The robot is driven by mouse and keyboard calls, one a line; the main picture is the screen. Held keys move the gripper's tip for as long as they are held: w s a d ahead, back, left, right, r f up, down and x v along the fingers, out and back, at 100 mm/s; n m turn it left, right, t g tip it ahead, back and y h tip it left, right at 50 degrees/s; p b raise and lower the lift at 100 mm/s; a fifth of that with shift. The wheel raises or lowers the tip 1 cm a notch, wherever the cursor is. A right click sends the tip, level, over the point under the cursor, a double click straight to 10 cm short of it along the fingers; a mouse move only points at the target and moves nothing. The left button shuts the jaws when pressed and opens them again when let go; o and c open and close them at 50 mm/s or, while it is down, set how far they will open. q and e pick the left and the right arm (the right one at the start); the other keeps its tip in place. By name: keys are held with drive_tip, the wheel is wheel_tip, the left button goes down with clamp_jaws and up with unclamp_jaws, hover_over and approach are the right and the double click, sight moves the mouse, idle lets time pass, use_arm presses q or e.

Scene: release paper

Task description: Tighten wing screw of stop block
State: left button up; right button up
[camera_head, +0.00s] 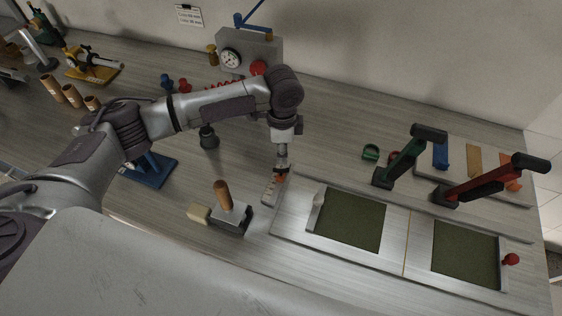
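The stop block appears to be the small light metal piece (269,190) at the left edge of the long metal plate. My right gripper is not in view.
The metal plate (283,225) carries two dark green recessed panels. A green-handled lever (403,160) and a red-handled lever (482,185) stand behind it. A wooden-handled block (232,212) sits close at left. A grey gauge box (250,52) stands behind my arm.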

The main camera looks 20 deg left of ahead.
sight(281, 168)
use_arm(q)
drive_tip(key=f+p, duration=0.1)
drive_tip(key=f, duration=0.5)
drive_tip(key=shift+a, duration=0.2)
drive_tip(key=shift+f, duration=0.75)
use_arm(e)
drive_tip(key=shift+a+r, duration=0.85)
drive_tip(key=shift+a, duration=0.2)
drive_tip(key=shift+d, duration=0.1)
use_arm(q)
clamp_jaws()
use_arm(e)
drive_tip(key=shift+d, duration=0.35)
